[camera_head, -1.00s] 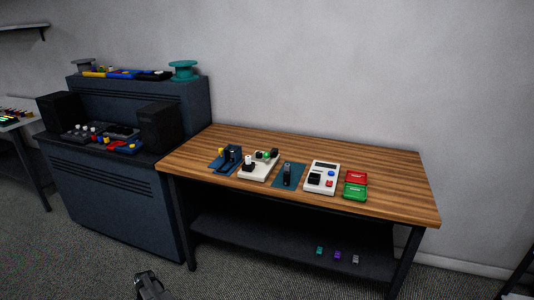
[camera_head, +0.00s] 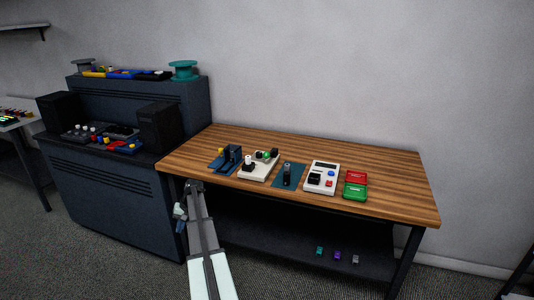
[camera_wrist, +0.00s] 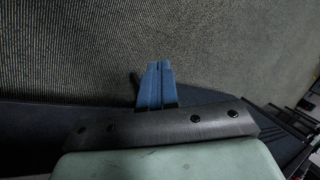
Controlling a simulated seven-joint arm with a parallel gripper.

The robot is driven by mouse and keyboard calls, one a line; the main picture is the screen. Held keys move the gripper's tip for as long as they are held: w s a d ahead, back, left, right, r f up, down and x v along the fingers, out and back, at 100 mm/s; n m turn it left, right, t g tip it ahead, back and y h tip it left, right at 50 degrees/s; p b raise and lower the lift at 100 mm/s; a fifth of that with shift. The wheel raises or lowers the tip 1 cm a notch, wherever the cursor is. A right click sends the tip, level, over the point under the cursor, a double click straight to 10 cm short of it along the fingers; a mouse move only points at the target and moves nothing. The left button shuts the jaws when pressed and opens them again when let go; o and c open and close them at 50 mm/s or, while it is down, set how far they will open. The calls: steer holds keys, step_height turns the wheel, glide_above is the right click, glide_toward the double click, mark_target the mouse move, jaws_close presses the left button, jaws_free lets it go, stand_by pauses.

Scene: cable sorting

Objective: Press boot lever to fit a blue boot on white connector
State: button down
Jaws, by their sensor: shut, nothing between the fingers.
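On the table's left half, a dark blue bench device (camera_head: 232,158) with an upright part and a small yellow piece stands on a blue mat. Beside it is a white-based fixture (camera_head: 253,174) with a white upright piece, dark parts and a green part. A dark upright lever-like piece (camera_head: 287,169) stands on a teal mat. I cannot tell which of these is the boot lever, or make out the white connector or blue boot. My gripper (camera_head: 180,227) is in front of the table's left end, below its top, touching nothing. Its blue fingers are shut and empty in the wrist view (camera_wrist: 155,70).
A dark cabinet (camera_head: 110,205) stands close left. Small coloured pieces lie on the lower shelf.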

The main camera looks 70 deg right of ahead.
steer(key=s+d+r+t, duration=0.1)
steer(key=s+d+r, duration=0.2)
steer(key=d+r, duration=0.3)
steer(key=s+d+r+m+h, duration=0.1)
steer(key=s+d+r, duration=0.2)
steer(key=d+r, duration=0.4)
steer(key=s+d+r+m+t+h, duration=0.1)
steer(key=s+d+r, duration=0.2)
steer(key=d+r, duration=0.3)
steer(key=shift+s+d+r+t, duration=0.1)
steer(key=shift+d+r+t, duration=0.1)
steer(key=shift+d, duration=0.55)
steer(key=shift+s+d+r+t, duration=0.1)
steer(key=shift+d+r, duration=0.1)
steer(key=shift+d, duration=0.55)
steer(key=s+d+r+m+t+h, duration=0.1)
steer(key=s+d+r+m+h, duration=0.1)
steer(key=s+d+r, duration=1.3)
steer(key=s+r, duration=0.2)
steer(key=s, duration=0.2)
steer(key=shift+d+r+t, duration=0.15)
steer(key=shift+d+t, duration=0.15)
steer(key=shift+t, duration=0.1)
step_height(320, 180, down, 8)
steer(key=a, duration=0.2)
steer(key=shift+a+f, duration=0.25)
steer(key=shift+a, duration=0.1)
steer(key=shift+f, duration=0.15)
steer(key=shift+a+f, duration=0.1)
steer(key=shift+f, duration=0.15)
